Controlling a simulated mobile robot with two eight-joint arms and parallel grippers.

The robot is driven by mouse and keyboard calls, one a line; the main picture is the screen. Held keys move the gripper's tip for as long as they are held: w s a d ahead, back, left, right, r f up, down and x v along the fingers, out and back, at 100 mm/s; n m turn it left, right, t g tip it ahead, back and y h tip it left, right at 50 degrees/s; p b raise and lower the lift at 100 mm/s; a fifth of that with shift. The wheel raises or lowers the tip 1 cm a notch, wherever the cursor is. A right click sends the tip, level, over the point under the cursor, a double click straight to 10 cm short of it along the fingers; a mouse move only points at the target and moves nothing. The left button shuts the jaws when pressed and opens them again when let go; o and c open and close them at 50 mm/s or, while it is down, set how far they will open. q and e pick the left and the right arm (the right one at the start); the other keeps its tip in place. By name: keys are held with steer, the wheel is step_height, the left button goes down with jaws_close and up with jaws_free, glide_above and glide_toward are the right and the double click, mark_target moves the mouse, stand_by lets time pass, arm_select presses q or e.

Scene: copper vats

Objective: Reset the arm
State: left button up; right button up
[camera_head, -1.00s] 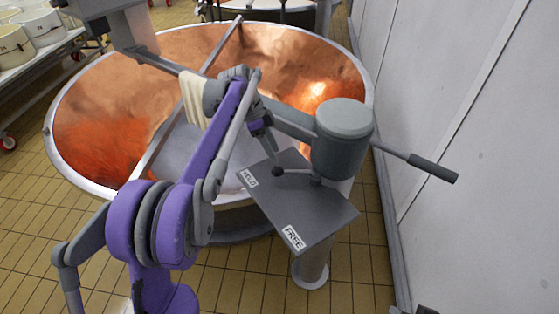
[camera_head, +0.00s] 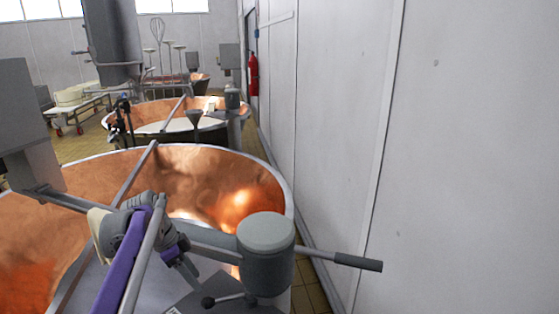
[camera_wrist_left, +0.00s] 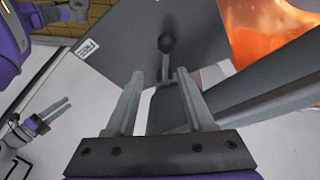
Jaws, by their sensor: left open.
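A grey swivel arm with a cylindrical hub (camera_head: 266,255) reaches over the near copper vat (camera_head: 215,175); its long handle (camera_head: 345,262) points right. Below the hub is a short lever with a dark ball knob (camera_head: 208,302), also in the left wrist view (camera_wrist_left: 166,43), above a grey plate (camera_wrist_left: 120,40) with a "FREE" label (camera_wrist_left: 88,48). My left gripper (camera_head: 190,278) is open and empty; in the wrist view its fingers (camera_wrist_left: 160,85) point at the lever, with the knob beyond them. My right gripper (camera_wrist_left: 68,104) shows only in the wrist view, fingers apart, empty.
A white wall (camera_head: 450,150) stands close on the right. More copper vats (camera_head: 160,112) and a fire extinguisher (camera_head: 253,75) are farther back.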

arm_select(q)
steer(key=s+d+f+n+t+y, duration=0.1)
steer(key=s+f+n, duration=0.3)
steer(key=s, duration=0.4)
steer(key=s+d+f+n+t+y, duration=0.1)
steer(key=s+d+f+n+t, duration=0.1)
steer(key=s, duration=0.7)
steer(key=s+d+f+n+t+y, duration=0.1)
steer(key=s+d+f+n+y, duration=0.1)
steer(key=s+d+f+n, duration=0.3)
steer(key=s+n, duration=0.1)
steer(key=s, duration=0.2)
steer(key=shift+s+d+f+n+t, duration=0.25)
steer(key=shift+s+f+n+t, duration=0.05)
steer(key=shift+s+t, duration=0.1)
